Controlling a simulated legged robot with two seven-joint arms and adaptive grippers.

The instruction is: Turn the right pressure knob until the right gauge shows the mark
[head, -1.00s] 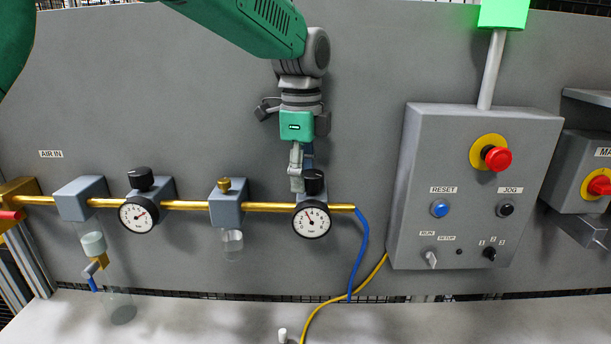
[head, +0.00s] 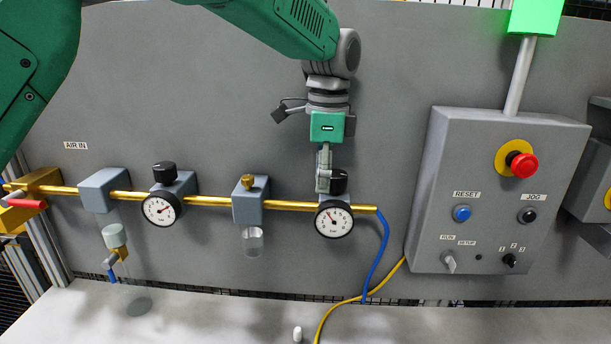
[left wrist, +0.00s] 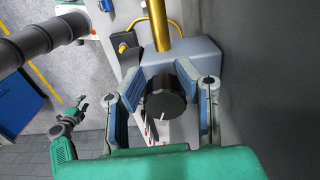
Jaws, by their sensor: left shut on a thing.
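The right pressure knob (head: 340,182) is a black cylinder on top of the right regulator, at the right end of the brass pipe. My left gripper (head: 331,183) comes down on it from above. In the left wrist view, the fingers (left wrist: 170,88) stand on both sides of the black knob (left wrist: 167,104), shut on it; a white line shows on the knob. The right gauge (head: 334,219) is a white dial just below; its needle points up and left. Its mark is too small to make out. My right gripper (left wrist: 80,107) shows small at the lower left of the wrist view.
The left regulator has its own knob (head: 164,172) and gauge (head: 161,208). A brass-topped filter block (head: 249,205) stands between the regulators. A blue hose (head: 379,255) drops from the pipe's right end. The control box (head: 500,190) with a red stop button is to the right.

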